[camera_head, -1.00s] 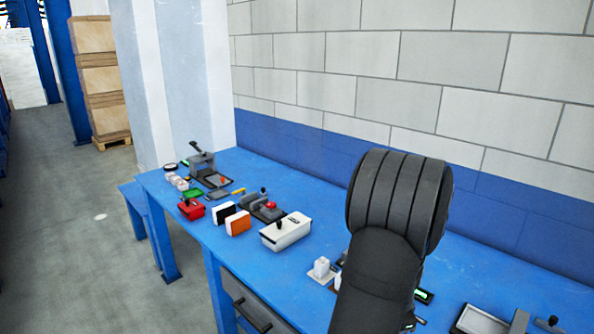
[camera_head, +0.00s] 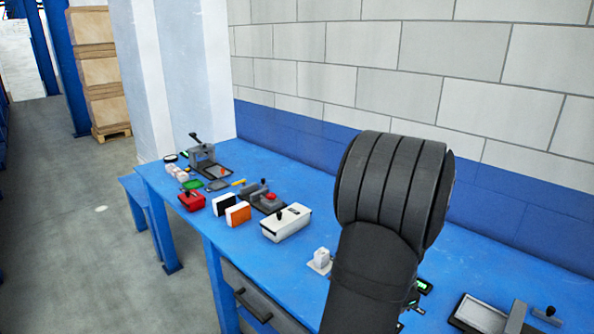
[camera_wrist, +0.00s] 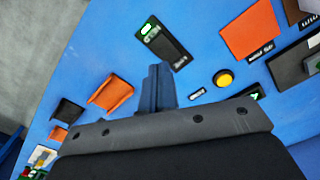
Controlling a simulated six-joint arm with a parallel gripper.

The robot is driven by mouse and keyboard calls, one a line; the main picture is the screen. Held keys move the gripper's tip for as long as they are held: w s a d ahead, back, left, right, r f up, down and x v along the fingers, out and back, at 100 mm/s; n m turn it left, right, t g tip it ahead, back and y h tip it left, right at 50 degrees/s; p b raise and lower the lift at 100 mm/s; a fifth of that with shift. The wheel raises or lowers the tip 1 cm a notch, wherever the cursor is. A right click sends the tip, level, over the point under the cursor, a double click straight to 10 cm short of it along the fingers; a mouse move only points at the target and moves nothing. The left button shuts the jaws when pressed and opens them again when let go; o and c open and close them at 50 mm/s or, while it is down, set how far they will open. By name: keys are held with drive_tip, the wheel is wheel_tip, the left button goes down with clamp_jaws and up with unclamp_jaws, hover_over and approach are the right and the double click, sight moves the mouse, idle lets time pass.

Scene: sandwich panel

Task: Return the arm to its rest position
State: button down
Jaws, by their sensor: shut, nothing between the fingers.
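My arm (camera_head: 385,225) rises in front of the blue workbench (camera_head: 310,185) in the head view. It hides part of the bench top, and my gripper cannot be seen in that view. In the wrist view my gripper (camera_wrist: 157,78) points over the blue bench surface with its fingers together. It is shut with nothing visible in it, and it appears apart from the things on the bench.
On the bench stand a white box with a black knob (camera_head: 286,222), an orange block (camera_head: 238,214), a red box (camera_head: 192,201) and a grey press (camera_head: 201,153). A grey tray (camera_head: 482,314) lies at front right. The wrist view shows a yellow button (camera_wrist: 223,78) and a black device with a green display (camera_wrist: 164,42). A block wall (camera_head: 440,75) stands behind.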

drive_tip(key=w+d+r+n+h, duration=0.1)
drive_tip(key=w+d+r+n, duration=0.1)
drive_tip(key=w, duration=0.4)
drive_tip(key=w+d+r+n+h, duration=0.1)
drive_tip(key=w+d+r+n, duration=0.1)
drive_tip(key=w, duration=0.4)
drive_tip(key=shift+w+d+r+g, duration=0.35)
drive_tip(key=shift+d+r+g, duration=0.1)
drive_tip(key=shift+r, duration=0.1)
drive_tip(key=c, duration=2.1)
unclamp_jaws()
